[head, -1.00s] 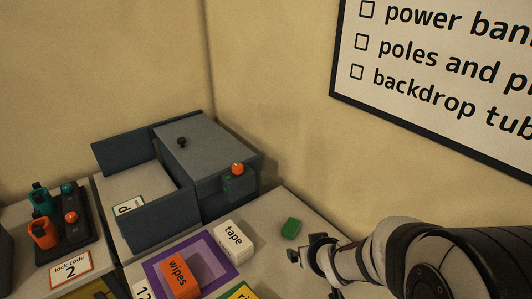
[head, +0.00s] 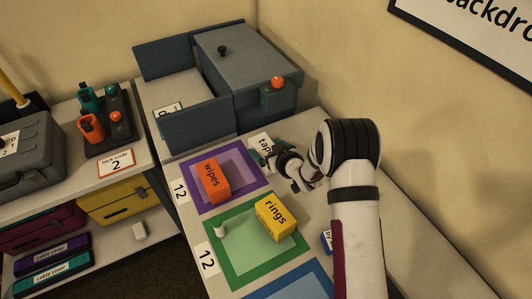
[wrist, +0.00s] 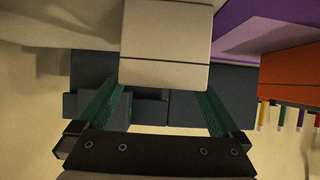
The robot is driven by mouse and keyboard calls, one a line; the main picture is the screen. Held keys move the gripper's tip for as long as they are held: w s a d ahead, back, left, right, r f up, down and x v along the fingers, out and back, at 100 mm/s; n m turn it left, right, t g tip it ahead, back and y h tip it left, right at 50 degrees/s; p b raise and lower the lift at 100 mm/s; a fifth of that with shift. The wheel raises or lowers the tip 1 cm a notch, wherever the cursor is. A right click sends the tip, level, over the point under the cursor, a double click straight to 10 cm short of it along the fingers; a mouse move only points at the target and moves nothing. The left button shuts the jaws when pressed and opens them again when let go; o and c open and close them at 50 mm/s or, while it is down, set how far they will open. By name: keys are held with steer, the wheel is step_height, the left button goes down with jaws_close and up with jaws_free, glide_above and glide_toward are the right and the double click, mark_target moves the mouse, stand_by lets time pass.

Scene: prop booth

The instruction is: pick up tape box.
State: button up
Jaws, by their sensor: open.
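The tape box (head: 261,142) is a white block with "tape" on its top, on the grey counter beside the purple-bordered mat (head: 250,178). My gripper (head: 263,160) is right at it in the head view and hides part of it. In the wrist view the pale tape box (wrist: 166,45) lies just ahead of my open gripper (wrist: 160,96), with one green finger towards each side of it. I cannot tell whether the fingers touch it.
An orange wipes box (head: 212,180) stands on the purple mat. A dark blue-grey bin (head: 195,133) stands behind the tape box.

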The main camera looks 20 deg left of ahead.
mark_target(262, 146)
steer(key=x, duration=0.3)
steer(key=shift+w+a+f, duration=0.1)
steer(key=shift+a+f, duration=0.05)
steer(key=shift+a, duration=0.1)
steer(key=c, duration=1.4)
